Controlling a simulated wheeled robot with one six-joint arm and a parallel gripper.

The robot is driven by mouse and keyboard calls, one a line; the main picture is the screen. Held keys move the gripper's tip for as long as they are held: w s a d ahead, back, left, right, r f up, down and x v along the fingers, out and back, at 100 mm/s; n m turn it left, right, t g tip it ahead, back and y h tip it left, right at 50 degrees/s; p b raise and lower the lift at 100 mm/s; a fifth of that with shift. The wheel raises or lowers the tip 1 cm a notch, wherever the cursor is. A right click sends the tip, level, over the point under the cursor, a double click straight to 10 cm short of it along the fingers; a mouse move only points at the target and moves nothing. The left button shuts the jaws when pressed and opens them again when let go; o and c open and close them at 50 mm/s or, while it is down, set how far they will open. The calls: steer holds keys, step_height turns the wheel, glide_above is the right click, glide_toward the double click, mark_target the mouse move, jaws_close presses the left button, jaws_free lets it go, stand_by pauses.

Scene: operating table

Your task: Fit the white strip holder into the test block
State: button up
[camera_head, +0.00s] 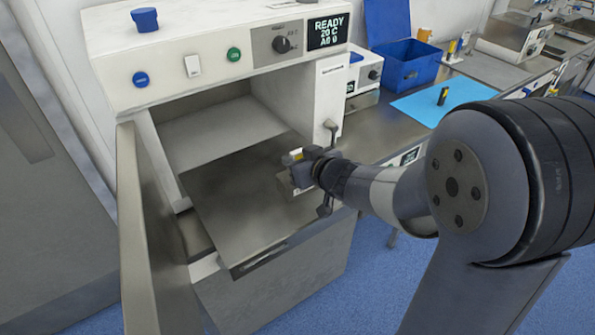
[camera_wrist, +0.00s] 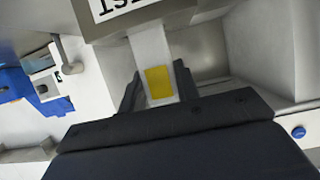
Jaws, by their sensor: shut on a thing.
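The white strip holder (camera_wrist: 147,48), with a yellow patch, is between the two fingers of my gripper (camera_wrist: 158,88) in the wrist view. My gripper is shut on it. In the head view my gripper (camera_head: 308,170) is over the pulled-out grey shelf, and a bit of the holder (camera_head: 295,153) shows white and yellow. The test block (camera_wrist: 130,8), grey with a white label ending in "ST", is at the top of the wrist view. The holder's far end meets the block's edge there; I cannot tell whether it is inside. In the head view the block (camera_head: 287,186) is partly hidden by my gripper.
The shelf (camera_head: 235,205) sits in front of the open chamber of a white cabinet (camera_head: 200,55) whose display reads READY. Its open door (camera_head: 150,230) stands on the left. A blue bin (camera_head: 405,68) and blue mat (camera_head: 425,103) are on the bench at right.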

steer(key=shift+f, duration=1.1)
steer(key=shift+f+b, duration=0.15)
steer(key=shift+b, duration=0.15)
steer(key=o, duration=1)
steer(key=shift+c, duration=0.2)
steer(key=shift+r, duration=0.25)
steer(key=p+v, duration=0.3)
steer(key=v, duration=0.9)
steer(key=shift+f, duration=0.25)
